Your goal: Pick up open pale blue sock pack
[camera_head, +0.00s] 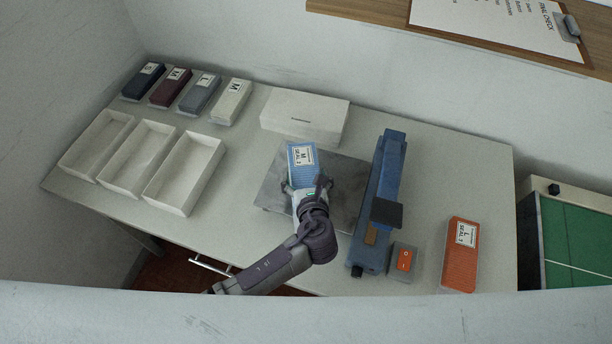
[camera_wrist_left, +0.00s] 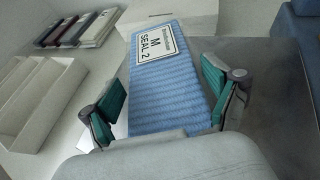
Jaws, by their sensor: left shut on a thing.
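The pale blue sock pack (camera_head: 301,156) has a white label reading M SEAL 2. It is over the dark grey mat (camera_head: 268,195) in the middle of the table. In the left wrist view the pack (camera_wrist_left: 168,95) lies lengthwise between the two green-padded fingers. My left gripper (camera_head: 302,187) is shut on the near part of the pack, which it partly hides. In the left wrist view my left gripper (camera_wrist_left: 165,100) has a finger at each side of the pack. I cannot tell whether the pack touches the mat. My right gripper is not in view.
A blue sealer (camera_head: 386,165) stands right of the mat, with a switch box (camera_head: 402,258) beside it. An orange pack (camera_head: 461,255) lies farther right. Three empty white trays (camera_head: 186,173) and several small packs (camera_head: 230,101) are at the left. A white box (camera_head: 305,116) stands behind.

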